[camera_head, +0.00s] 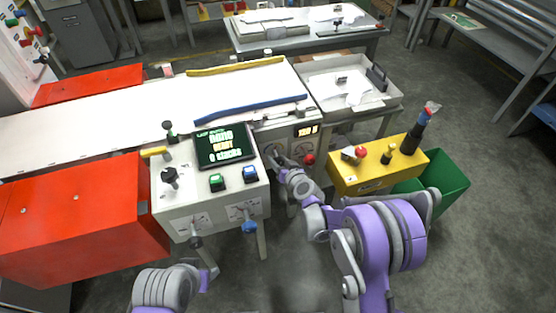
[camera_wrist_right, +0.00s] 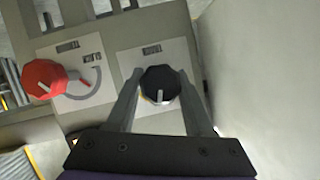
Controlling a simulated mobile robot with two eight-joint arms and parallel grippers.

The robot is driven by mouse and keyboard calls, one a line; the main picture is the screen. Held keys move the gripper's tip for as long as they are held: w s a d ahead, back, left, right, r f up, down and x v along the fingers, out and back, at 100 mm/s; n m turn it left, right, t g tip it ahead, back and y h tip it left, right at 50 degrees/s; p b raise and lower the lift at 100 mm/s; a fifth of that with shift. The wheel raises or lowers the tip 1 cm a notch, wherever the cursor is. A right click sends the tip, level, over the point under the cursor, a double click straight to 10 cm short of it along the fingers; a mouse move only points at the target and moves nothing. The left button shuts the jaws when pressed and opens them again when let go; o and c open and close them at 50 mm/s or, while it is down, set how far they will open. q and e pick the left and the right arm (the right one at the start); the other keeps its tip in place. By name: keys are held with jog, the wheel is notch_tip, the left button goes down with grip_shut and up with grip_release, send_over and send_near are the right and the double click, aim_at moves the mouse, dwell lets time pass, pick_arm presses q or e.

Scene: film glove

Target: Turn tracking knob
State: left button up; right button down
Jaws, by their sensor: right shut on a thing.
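A black knob (camera_wrist_right: 160,84) with a white pointer line sits on a pale plate on the machine's front, seen in the right wrist view. My right gripper (camera_wrist_right: 161,90) has its two fingers on either side of the knob and is shut on it. In the head view my right gripper (camera_head: 278,158) reaches the front of the conveyor machine, and it hides most of the knob. My left gripper (camera_head: 203,258) is low in front of the control box, and its finger state is unclear.
A red knob (camera_wrist_right: 44,80) is beside the black one. A control box (camera_head: 211,190) with a screen, buttons and levers stands left. A yellow box (camera_head: 362,178) and a green bin (camera_head: 450,179) stand right. A red cabinet (camera_head: 80,225) is at far left.

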dwell(0.4)
jog(key=shift+c, duration=1.5)
grip_release()
jog(key=shift+s, duration=0.1)
jog(key=p+v, duration=0.1)
jog(key=v, duration=0.9)
jog(key=shift+s+d+r, duration=0.2)
jog(key=shift+d, duration=0.1)
